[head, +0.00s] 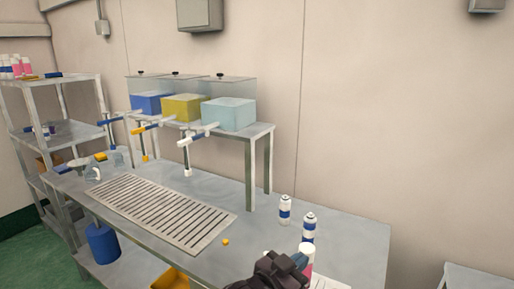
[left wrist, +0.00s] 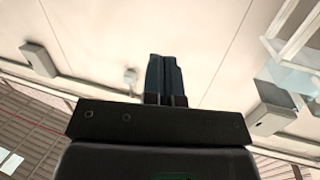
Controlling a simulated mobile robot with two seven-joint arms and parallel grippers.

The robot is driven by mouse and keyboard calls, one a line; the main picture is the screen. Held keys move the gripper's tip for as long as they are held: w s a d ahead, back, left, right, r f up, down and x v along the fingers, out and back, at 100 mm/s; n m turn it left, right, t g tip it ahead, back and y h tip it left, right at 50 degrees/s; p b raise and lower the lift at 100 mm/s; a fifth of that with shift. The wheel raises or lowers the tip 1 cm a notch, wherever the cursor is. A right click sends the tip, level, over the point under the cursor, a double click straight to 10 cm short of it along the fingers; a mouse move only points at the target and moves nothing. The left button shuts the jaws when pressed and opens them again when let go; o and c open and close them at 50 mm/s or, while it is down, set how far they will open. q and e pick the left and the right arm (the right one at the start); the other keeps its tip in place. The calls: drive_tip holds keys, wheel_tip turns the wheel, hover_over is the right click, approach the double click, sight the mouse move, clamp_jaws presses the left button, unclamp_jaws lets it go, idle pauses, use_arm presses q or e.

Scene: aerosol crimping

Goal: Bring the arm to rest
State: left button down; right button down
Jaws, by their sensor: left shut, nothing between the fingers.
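My left gripper (head: 296,262) shows at the bottom of the head view, low over the front right part of the metal table (head: 350,233). In the left wrist view its two dark fingers (left wrist: 164,75) are together with nothing between them. That view shows wall and wall boxes behind the fingers, with no table object near them. My right gripper is in neither view.
Two white and blue cans (head: 285,207) (head: 308,227) stand on the table just beyond my left gripper, with a pink and white one (head: 306,258) beside it. A slotted grate (head: 163,211) lies left. A raised stand (head: 262,130) holds coloured tanks (head: 182,107). Shelves (head: 62,85) stand far left.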

use_arm(q)
drive_tip(key=s+a+f+n+t+y, duration=0.1)
drive_tip(key=a+f+n+y, duration=0.2)
drive_tip(key=a, duration=0.5)
drive_tip(key=s+a+f+n+t+y, duration=0.1)
drive_tip(key=s+a+f+y, duration=0.1)
drive_tip(key=a+f, duration=0.5)
drive_tip(key=s+a+f+n+t+y, duration=0.1)
drive_tip(key=a+f+n+y, duration=0.15)
drive_tip(key=a, duration=0.65)
drive_tip(key=s+a+f+n+g+y, duration=0.1)
drive_tip(key=s+a+f+y, duration=0.1)
drive_tip(key=s+a+f, duration=0.4)
drive_tip(key=s+a+f+n+g+y, duration=0.1)
drive_tip(key=s+a+f+g+y, duration=0.1)
drive_tip(key=s+a+f, duration=0.4)
drive_tip(key=s+f, duration=0.1)
drive_tip(key=s, duration=0.3)
drive_tip(key=shift+s+a, duration=0.3)
drive_tip(key=shift+a, duration=0.1)
drive_tip(key=shift+n+y, duration=0.25)
